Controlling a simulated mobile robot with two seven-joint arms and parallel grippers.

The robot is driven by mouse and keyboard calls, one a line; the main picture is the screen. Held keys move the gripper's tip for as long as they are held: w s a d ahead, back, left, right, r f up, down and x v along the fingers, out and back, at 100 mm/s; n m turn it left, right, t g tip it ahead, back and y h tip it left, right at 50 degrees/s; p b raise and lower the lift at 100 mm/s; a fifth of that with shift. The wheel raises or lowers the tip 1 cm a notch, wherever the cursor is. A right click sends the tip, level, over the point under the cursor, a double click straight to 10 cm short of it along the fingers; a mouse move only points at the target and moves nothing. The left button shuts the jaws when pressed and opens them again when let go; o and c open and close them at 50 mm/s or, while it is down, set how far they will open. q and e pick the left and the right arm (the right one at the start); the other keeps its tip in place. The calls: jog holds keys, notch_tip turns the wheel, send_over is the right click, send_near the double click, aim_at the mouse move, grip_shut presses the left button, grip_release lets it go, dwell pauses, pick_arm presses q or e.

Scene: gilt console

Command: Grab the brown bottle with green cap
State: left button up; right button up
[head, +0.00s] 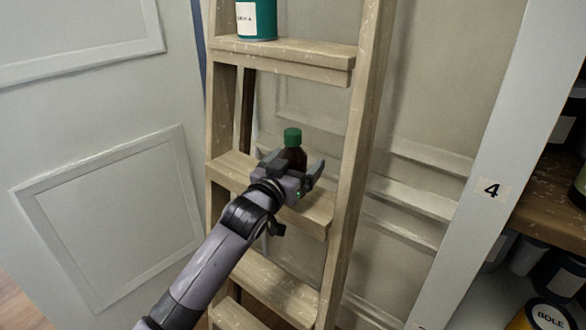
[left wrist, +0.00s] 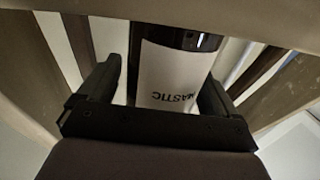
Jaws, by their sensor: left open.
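The brown bottle with a green cap (head: 293,138) stands upright on a wooden ladder step (head: 316,205) in the head view. Its lower part is hidden behind my left gripper (head: 296,168). In the left wrist view the bottle's white label (left wrist: 172,76) reads "MASTIC" upside down. My left gripper also shows in the left wrist view (left wrist: 168,84), open, with one finger on each side of the bottle. A gap shows between the bottle and at least the left finger. My right gripper is in neither view.
A teal can (head: 262,22) stands on the step above. The ladder's side rail (head: 350,150) rises right of the bottle. Panelled walls stand behind and left.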

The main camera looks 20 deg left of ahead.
pick_arm(q)
jog(key=shift+w, duration=0.25)
jog(key=c, duration=1.3)
jog(key=shift+r, duration=0.2)
